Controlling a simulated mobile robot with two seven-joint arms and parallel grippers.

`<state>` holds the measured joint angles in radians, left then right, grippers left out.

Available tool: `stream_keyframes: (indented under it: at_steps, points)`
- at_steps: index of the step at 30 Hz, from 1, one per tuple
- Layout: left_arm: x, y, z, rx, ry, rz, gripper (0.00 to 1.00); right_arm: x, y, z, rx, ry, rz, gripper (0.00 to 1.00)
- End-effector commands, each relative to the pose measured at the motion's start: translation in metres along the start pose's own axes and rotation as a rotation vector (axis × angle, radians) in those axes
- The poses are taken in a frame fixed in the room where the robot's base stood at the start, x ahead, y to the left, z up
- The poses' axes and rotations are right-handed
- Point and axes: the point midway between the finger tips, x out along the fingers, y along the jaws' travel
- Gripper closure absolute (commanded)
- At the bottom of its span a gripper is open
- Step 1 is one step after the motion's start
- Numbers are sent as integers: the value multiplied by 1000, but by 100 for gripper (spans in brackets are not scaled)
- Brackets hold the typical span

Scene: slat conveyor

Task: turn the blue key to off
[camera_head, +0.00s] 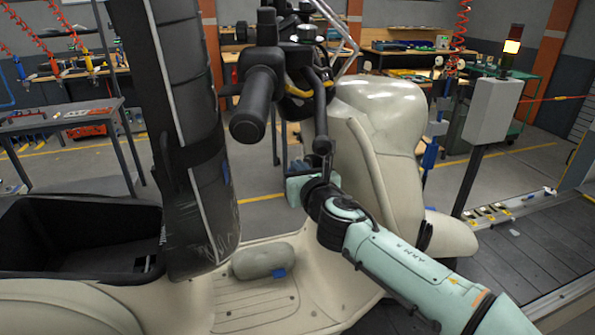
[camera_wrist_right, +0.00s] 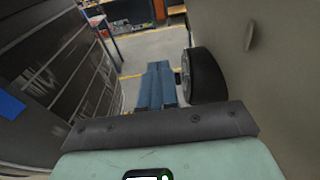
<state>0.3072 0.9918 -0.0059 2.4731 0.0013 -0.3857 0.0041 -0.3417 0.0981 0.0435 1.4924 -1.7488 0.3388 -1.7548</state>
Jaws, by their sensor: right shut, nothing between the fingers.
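I cannot make out the blue key in either view. The cream scooter (camera_head: 372,110) stands before me, its black handlebar grip (camera_head: 258,92) pointing toward me. My right gripper (camera_head: 299,166) is low between the raised seat and the scooter's front shield, below the handlebar. In the right wrist view its blue-grey fingers (camera_wrist_right: 157,86) are shut together with nothing between them. A black round part (camera_wrist_right: 204,76) is just right of the fingers, beside a cream panel (camera_wrist_right: 280,70); I cannot tell whether they touch it. My left gripper is not in view.
The black seat (camera_head: 185,120) stands upright at left, close to my right gripper's side. An open black storage bin (camera_head: 80,214) is below it. A grey-green bundle (camera_head: 262,261) lies on the footboard. A grey control box with a lamp (camera_head: 492,110) stands at right by the slat conveyor (camera_head: 530,250).

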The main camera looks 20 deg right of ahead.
Motion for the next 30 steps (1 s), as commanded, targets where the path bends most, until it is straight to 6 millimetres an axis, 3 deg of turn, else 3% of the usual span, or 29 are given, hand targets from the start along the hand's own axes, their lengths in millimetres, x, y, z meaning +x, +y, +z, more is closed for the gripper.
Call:
stream_keyframes:
  at_steps: [30]
  points:
    - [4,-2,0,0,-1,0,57,5,0,-12,-1,14,-2,100]
